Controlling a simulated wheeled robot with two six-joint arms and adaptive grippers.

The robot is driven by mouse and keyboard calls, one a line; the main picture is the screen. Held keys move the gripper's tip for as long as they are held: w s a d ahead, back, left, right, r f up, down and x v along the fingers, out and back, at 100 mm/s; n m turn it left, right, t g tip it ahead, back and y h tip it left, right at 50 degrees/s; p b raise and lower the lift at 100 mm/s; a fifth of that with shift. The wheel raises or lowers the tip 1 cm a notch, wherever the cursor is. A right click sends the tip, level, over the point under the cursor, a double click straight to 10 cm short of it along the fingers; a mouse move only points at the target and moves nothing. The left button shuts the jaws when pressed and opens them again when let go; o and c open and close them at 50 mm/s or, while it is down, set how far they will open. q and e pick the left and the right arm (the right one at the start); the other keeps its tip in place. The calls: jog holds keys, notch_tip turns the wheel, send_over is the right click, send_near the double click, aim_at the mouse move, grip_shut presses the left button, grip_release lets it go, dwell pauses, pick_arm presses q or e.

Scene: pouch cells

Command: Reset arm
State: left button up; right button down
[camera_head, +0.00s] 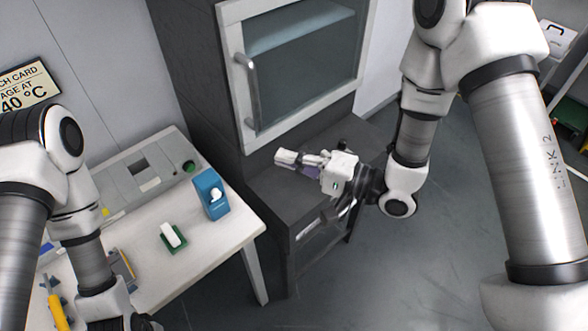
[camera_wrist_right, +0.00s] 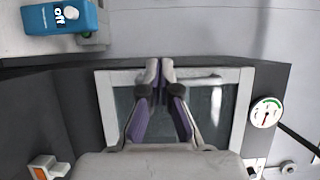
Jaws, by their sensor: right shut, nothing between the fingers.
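My right gripper (camera_head: 290,157) is in front of the dark cabinet, below its glass door, with its fingers pointing left. In the right wrist view its fingertips (camera_wrist_right: 160,72) are together with nothing between them. My left arm comes in at the left of the head view, and its gripper lies at or beyond the bottom edge, so its fingers do not show. The dark cabinet (camera_head: 200,100) has a white-framed glass door (camera_head: 300,65) with a handle, and the door looks closed.
A white table (camera_head: 210,250) at the left bears a blue box (camera_head: 211,194), a white piece on a green base (camera_head: 172,237), a grey panel unit (camera_head: 140,168) and a yellow-handled tool (camera_head: 56,310). A dial gauge (camera_wrist_right: 265,112) shows beside the door. Open floor lies right of the table.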

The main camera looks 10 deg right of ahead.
jog(key=s+d+f+m+g+h+b, duration=0.15)
jog(key=s+d+f+h, duration=0.25)
jog(key=f, duration=0.9)
jog(key=s+d+f+g+h+b, duration=0.1)
jog(key=s+d+f+g+h, duration=0.3)
jog(key=f, duration=0.8)
jog(key=s+d+f+n+g+h, duration=0.2)
jog(key=s+d+f+n+h, duration=0.1)
jog(key=s, duration=0.4)
jog(key=s+d+f+n+g+h, duration=0.2)
jog(key=s+d+f+n+h, duration=0.1)
jog(key=s+d+f+n, duration=0.2)
jog(key=shift+s+d+h, duration=0.4)
jog(key=shift+s+d, duration=0.15)
jog(key=shift+s, duration=0.65)
